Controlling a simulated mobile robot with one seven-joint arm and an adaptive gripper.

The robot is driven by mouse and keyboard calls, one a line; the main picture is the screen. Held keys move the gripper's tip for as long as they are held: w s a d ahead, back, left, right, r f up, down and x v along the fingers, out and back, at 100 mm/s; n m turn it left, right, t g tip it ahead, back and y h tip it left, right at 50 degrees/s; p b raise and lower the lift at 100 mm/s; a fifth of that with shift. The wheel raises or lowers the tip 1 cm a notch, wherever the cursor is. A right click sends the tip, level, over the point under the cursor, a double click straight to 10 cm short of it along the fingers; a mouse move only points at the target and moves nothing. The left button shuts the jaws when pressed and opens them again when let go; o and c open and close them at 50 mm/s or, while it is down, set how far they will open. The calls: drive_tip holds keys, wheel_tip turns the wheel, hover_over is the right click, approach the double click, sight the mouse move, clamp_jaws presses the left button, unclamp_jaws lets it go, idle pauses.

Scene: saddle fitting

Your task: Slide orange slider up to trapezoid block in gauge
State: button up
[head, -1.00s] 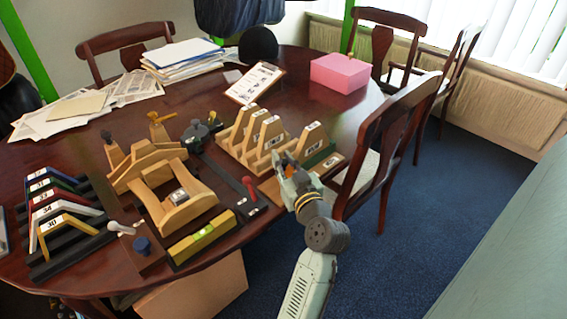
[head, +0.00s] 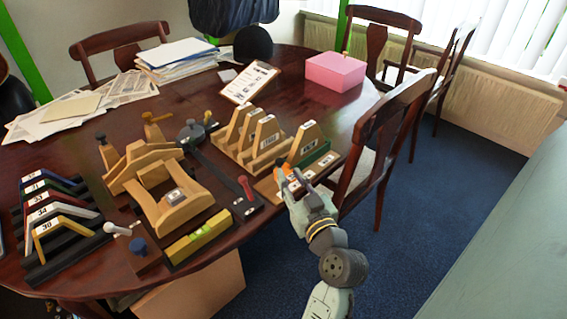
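The wooden trapezoid block (head: 307,139), with a white label on its front, stands upright in the green-edged gauge (head: 326,148) at the right edge of the table. A small orange piece (head: 283,174), which looks like the slider, shows at the front left of the gauge, just below the block. A gap between slider and block cannot be judged. My gripper (head: 292,183) is at the orange slider, over the gauge's front wooden part. Its fingers partly hide the slider. Whether they are open or shut on it is too small to tell.
A wooden rack with upright labelled trapezoid pieces (head: 266,138) stands just left of the gauge. A red-handled tool (head: 245,187) lies on a dark strip nearby. A wooden cradle (head: 176,202) stands further left. A chair (head: 385,130) is close on the right.

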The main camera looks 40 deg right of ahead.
drive_tip(key=shift+v, duration=2.15)
